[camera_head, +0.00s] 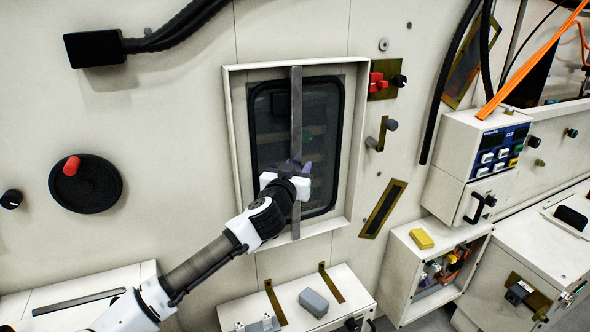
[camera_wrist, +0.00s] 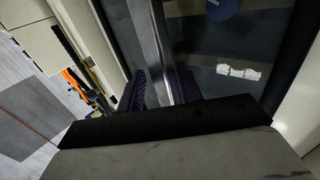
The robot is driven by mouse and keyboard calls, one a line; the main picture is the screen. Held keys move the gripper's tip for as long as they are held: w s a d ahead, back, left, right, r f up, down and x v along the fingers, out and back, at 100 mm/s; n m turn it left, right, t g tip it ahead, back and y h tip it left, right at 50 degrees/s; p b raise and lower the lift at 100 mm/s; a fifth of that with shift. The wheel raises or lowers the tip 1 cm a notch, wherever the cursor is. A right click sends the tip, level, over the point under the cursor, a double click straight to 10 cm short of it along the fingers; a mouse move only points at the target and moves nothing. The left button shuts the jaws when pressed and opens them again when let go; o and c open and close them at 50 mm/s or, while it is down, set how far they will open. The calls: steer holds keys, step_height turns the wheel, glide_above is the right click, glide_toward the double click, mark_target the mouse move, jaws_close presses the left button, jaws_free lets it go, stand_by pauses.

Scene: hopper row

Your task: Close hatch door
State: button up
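The hatch is a white-framed opening (camera_head: 228,130) in the wall with a dark, round-cornered window (camera_head: 325,150) inside. A thin grey upright bar or panel edge (camera_head: 296,105) stands in front of it, running the frame's full height. My gripper (camera_head: 298,167) is at the lower half of this bar, its purple fingertips around it. In the wrist view, the grey bar (camera_wrist: 152,45) passes between the two purple fingers of my gripper (camera_wrist: 161,88). I cannot tell whether they press on it. My arm hides the frame's lower left part.
A red knob (camera_head: 377,80) and a small handle (camera_head: 380,135) sit right of the frame. A white control box (camera_head: 455,150) stands out at the right. Below are a ledge with a grey block (camera_head: 313,302) and an open cabinet with a yellow block (camera_head: 421,239). A black wheel (camera_head: 86,184) is left.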

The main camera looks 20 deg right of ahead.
steer(key=shift+s+d, duration=0.1)
steer(key=shift+s+a+f, duration=0.2)
steer(key=shift+s+a, duration=0.15)
steer(key=b+v, duration=0.4)
steer(key=v, duration=0.9)
steer(key=shift+w+r, duration=0.15)
steer(key=shift+r, duration=0.05)
steer(key=shift+a, duration=0.1)
steer(key=w+a+b+v, duration=0.1)
steer(key=b+v, duration=0.4)
steer(key=v, duration=0.2)
steer(key=a+b+v, duration=0.1)
steer(key=b+v, duration=0.4)
steer(key=v, duration=0.3)
steer(key=shift+a, duration=0.55)
